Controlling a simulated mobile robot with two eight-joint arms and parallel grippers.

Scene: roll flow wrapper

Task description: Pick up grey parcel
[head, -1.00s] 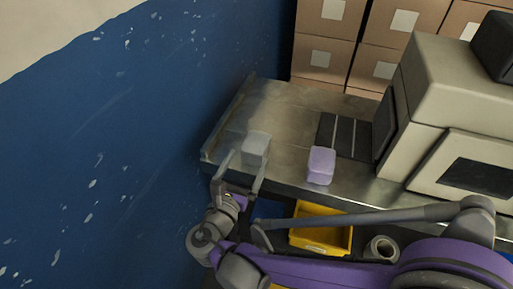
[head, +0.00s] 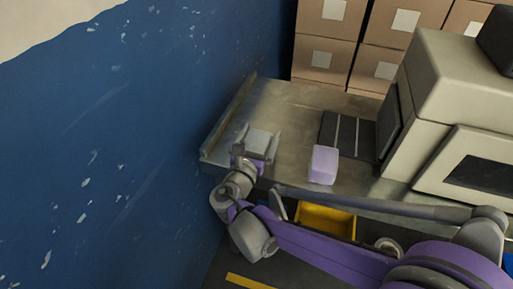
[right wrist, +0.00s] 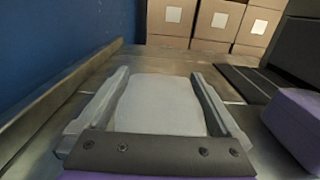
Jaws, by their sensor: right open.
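The grey parcel (head: 258,141) lies on the metal table (head: 290,103) near its left end. In the right wrist view the parcel (right wrist: 160,104) fills the space between the fingers. My right gripper (head: 259,138) is open, with one finger on each side of the parcel. In the right wrist view a narrow gap shows between the parcel and the right finger of the gripper (right wrist: 161,90); on the left the finger is very close, and I cannot tell if it touches. My left gripper is not in view.
A lilac parcel (head: 323,165) stands right of the gripper, by the dark belt (head: 346,134) into the beige machine (head: 440,115). A raised rail (head: 229,116) edges the table's left end, beside the blue wall (head: 130,150). A yellow bin (head: 326,220) sits below.

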